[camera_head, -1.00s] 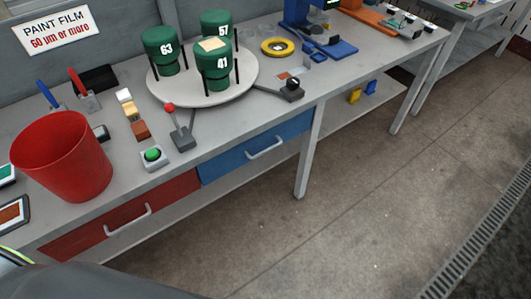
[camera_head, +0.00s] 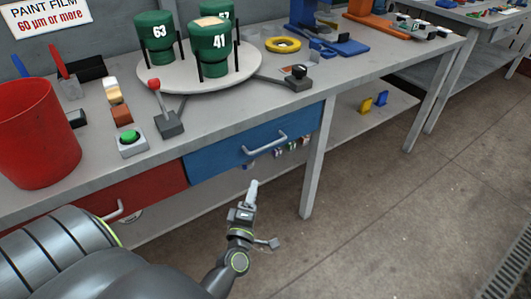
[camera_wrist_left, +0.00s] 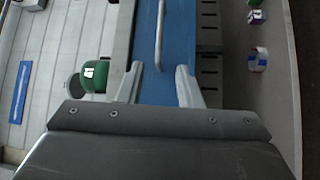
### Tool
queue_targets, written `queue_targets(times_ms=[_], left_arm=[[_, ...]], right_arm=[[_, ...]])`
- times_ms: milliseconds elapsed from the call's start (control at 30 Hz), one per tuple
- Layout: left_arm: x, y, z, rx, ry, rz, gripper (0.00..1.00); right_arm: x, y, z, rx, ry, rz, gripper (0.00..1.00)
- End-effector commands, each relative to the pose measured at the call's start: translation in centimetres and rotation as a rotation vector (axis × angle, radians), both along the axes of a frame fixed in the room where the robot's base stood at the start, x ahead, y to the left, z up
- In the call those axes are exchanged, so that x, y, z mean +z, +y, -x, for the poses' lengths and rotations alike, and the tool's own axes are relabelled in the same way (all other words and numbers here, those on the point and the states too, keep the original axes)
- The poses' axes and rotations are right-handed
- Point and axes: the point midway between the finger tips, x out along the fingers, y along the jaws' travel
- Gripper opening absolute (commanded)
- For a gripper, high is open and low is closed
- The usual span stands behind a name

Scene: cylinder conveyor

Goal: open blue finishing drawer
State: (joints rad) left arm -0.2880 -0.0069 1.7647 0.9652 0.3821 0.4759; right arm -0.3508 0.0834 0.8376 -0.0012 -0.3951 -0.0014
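The blue drawer (camera_head: 225,156) sits under the workbench top, with a pale bar handle (camera_head: 265,145) on its front. It looks shut. In the left wrist view the blue front (camera_wrist_left: 172,75) runs up the picture, and the handle (camera_wrist_left: 159,35) lies ahead, between the lines of my two fingers. My left gripper (camera_head: 263,214) is open and empty, in front of and below the handle, apart from it in the head view. Its fingers also show in the left wrist view (camera_wrist_left: 160,84). My right gripper is not in view.
A red drawer (camera_head: 150,192) is left of the blue one. A table leg (camera_head: 316,165) stands just right of it. On the bench are a red bin (camera_head: 35,135), a red-knobbed lever (camera_head: 168,120), a green button (camera_head: 130,138) and a turntable (camera_head: 185,78) with green cylinders.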

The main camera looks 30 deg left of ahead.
Motion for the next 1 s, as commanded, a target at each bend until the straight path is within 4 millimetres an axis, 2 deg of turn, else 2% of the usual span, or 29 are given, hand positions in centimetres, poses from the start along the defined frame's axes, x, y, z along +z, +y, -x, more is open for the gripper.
queue_targets(times_ms=[167, 300, 700, 833, 1000], left_arm=[[0.9, 1.0, -2.5, -0.002, -0.001, -0.005, 0.32], [1.2, 2.1, -5.2, -0.003, 0.000, -0.007, 0.32], [2.0, 5.1, -12.7, -0.002, 0.002, -0.007, 0.32], [2.1, 5.8, -14.4, -0.002, 0.002, -0.007, 0.32], [2.3, 6.2, -15.4, -0.002, 0.003, -0.006, 0.32]], right_arm=[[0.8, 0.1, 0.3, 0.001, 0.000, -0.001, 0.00], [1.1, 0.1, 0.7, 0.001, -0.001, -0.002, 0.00], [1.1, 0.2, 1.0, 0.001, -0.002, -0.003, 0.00], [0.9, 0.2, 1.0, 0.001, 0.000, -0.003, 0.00], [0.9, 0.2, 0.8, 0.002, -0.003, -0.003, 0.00]])
